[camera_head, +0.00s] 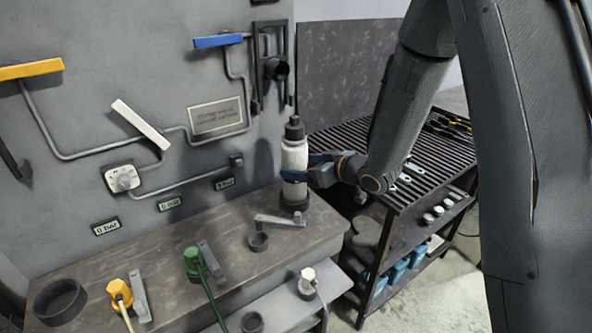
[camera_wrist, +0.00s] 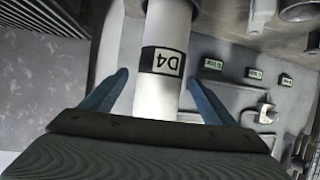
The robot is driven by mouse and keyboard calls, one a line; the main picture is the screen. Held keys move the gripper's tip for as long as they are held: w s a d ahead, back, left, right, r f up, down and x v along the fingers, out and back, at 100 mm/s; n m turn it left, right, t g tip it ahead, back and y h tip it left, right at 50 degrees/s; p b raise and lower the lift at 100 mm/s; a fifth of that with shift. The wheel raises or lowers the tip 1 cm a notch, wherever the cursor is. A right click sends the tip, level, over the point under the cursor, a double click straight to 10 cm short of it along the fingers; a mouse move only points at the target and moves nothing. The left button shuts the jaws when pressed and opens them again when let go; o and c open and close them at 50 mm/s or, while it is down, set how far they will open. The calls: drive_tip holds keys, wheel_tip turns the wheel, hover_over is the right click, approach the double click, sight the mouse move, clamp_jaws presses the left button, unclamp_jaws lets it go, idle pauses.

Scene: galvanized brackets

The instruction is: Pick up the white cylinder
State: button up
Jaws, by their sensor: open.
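The white cylinder (camera_head: 294,158) stands upright at the right end of the bench, with a dark cap on top and a dark base under it. In the wrist view the white cylinder (camera_wrist: 158,98) carries a black band with a "D4" label. My gripper (camera_head: 292,168) reaches it from the right at mid-height. In the wrist view the blue fingers of my gripper (camera_wrist: 158,88) are open, one on each side of the cylinder, with a visible gap on both sides.
A grey wall panel with pipes and a blue handle (camera_head: 220,41) rises behind the bench (camera_head: 205,260). A metal lever (camera_head: 280,220) lies in front of the cylinder. Green (camera_head: 193,262) and yellow (camera_head: 119,292) connectors stand further left. A slatted table (camera_head: 350,140) stands at right.

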drive_tip(key=p+x, duration=0.1)
drive_tip(key=x, duration=0.1)
drive_tip(key=p+x, duration=0.1)
drive_tip(key=x, duration=0.4)
drive_tip(key=shift+w+a+r+p, duration=0.1)
drive_tip(key=shift+w+a+p, duration=0.25)
drive_tip(key=shift+p, duration=0.05)
clamp_jaws()
drive_tip(key=shift+w+r, duration=0.1)
drive_tip(key=shift+r, duration=0.05)
